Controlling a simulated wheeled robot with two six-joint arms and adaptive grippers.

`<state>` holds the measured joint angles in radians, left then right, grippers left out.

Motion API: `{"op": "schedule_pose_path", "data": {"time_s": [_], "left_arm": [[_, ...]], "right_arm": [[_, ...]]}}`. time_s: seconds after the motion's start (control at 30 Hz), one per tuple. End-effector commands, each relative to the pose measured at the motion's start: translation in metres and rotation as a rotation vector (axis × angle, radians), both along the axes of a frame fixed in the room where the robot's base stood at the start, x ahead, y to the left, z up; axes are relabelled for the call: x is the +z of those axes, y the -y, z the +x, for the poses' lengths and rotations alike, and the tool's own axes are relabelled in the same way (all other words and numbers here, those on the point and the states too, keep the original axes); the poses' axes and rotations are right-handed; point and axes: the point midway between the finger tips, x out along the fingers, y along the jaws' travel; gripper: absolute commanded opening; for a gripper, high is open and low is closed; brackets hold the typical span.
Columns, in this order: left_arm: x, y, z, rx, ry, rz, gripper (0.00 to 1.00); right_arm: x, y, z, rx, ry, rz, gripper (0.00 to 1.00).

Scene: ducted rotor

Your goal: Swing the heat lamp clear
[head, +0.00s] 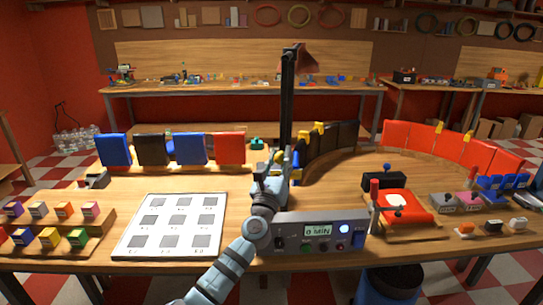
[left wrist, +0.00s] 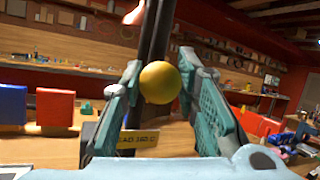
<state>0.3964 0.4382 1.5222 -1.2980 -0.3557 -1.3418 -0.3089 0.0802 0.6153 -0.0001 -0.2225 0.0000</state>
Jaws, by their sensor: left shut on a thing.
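The heat lamp's dark upright post (head: 287,100) stands near the middle of the bench in the head view, with a dark red shade (head: 310,57) at its top, pointing right. The post also shows in the left wrist view (left wrist: 155,35). My left gripper (head: 279,160) is in front of the post's lower part. In the left wrist view its teal fingers are shut on a yellow ball knob (left wrist: 160,82), just in front of the post. The knob is mostly hidden by the gripper in the head view. My right gripper is not in view.
A control box (head: 312,233) with a display stands at the front edge. Left are a white grid board (head: 171,226) and blue, black and red panels (head: 190,149). Curved black segments (head: 335,143) stand close right of the post; red ones (head: 450,145) are further right.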

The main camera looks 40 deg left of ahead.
Motion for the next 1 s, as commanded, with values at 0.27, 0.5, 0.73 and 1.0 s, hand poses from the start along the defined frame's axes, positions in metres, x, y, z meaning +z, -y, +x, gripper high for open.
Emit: {"op": "schedule_pose_path", "data": {"time_s": [0.27, 0.5, 0.73, 1.0], "left_arm": [[0.001, 0.015, 0.008, 0.225, 0.002, 0.0, 0.0], [0.003, 0.015, 0.009, 0.239, -0.001, 0.002, 0.0], [0.003, 0.017, 0.01, 0.234, -0.001, 0.001, 0.49], [0.002, 0.018, 0.009, 0.232, -0.002, 0.001, 0.49]], "right_arm": [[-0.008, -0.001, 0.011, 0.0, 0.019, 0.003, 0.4], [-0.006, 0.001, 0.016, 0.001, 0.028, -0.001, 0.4], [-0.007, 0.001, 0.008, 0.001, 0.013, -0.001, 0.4], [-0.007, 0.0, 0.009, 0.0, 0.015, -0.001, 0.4]]}}
